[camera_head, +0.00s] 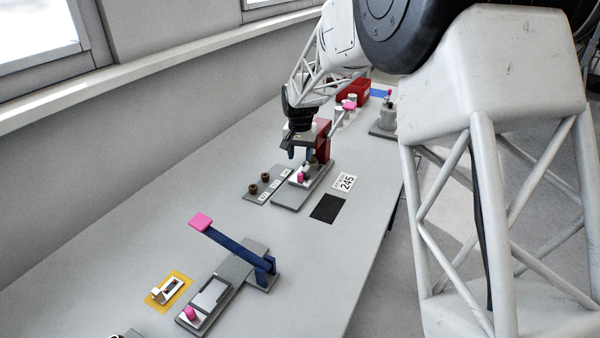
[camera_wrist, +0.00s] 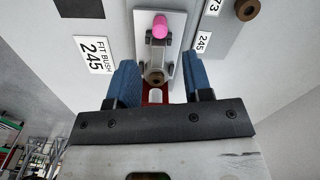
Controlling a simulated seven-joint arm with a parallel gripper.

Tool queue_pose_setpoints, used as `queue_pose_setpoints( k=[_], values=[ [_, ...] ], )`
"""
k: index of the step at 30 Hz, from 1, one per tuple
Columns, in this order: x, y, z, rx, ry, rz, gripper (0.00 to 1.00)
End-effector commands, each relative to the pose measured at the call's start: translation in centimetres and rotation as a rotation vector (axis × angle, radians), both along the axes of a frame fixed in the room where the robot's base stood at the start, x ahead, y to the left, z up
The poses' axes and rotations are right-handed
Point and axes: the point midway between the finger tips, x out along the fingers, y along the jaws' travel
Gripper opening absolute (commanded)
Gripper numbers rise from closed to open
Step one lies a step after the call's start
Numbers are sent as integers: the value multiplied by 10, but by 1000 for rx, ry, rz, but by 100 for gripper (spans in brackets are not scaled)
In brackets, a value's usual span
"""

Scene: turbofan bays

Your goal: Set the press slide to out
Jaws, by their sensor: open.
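The red press (camera_head: 323,140) stands on a grey base plate (camera_head: 290,198) on the bench. Its slide ends in a pink knob (camera_head: 301,177) at the near end of the plate. In the wrist view the pink knob (camera_wrist: 160,26) is at top centre, ahead of my fingertips. A brown ring (camera_wrist: 155,76) shows on the slide, close to the press. My gripper (camera_head: 301,156) is open above the press plate. In the wrist view its blue fingers (camera_wrist: 158,68) stand on either side of the slide, holding nothing. The head view does not show clearly how far the fingertips are above the plate.
The press lever's pink handle (camera_head: 349,105) rises beside my wrist. A grey strip (camera_head: 257,196) with brown bushes and labels lies left of the press. A black square (camera_head: 328,208) and a 245 card (camera_head: 344,182) lie right. A blue-levered fixture (camera_head: 238,248) stands nearer.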

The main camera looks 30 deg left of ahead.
Motion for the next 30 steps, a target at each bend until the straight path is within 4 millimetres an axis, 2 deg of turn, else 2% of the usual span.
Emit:
queue_pose_setpoints(
  k=[18, 30],
  values=[
    [0, 0, -64, 0, 1, 0, 46],
    [0, 0, -73, 0, 0, 0, 46]
  ],
)
